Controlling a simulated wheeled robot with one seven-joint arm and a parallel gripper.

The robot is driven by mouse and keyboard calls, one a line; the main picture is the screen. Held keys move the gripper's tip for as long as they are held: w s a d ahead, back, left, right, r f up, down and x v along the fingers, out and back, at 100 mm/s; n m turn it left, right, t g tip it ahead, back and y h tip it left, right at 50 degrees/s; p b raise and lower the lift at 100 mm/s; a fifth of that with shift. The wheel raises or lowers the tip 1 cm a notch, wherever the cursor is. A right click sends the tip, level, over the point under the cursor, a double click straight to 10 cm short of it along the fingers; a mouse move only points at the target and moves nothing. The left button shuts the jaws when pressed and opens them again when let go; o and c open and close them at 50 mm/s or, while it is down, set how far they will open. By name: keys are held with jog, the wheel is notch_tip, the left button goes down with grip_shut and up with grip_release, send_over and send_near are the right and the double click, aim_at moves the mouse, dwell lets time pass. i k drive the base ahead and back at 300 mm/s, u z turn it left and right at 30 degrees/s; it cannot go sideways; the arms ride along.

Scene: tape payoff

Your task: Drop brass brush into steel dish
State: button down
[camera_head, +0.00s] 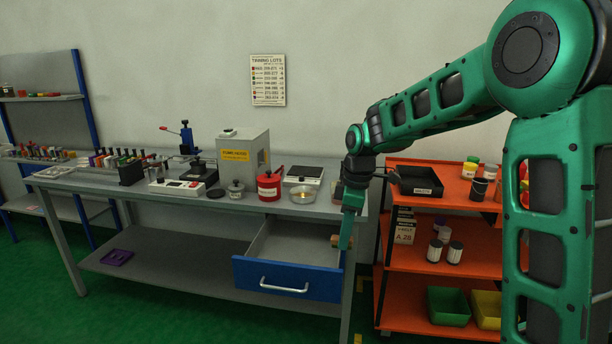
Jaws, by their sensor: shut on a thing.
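My gripper (345,240) points down at the right front corner of the grey bench, beside the open drawer. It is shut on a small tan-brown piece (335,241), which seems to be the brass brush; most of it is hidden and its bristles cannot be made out. A shallow round shiny dish (302,200), which looks like the steel dish, sits on the bench top up and left of my gripper. Something yellowish shows inside the dish. The held piece is apart from the dish and lower in the picture.
The blue-fronted drawer (287,278) stands open below the bench top. A red can (269,186) stands left of the dish, and a scale (303,176) stands behind it. An orange shelf (455,268) with a black tray (420,182) is at the right.

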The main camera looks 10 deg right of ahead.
aim_at(306, 199)
jog(key=i, duration=1.5)
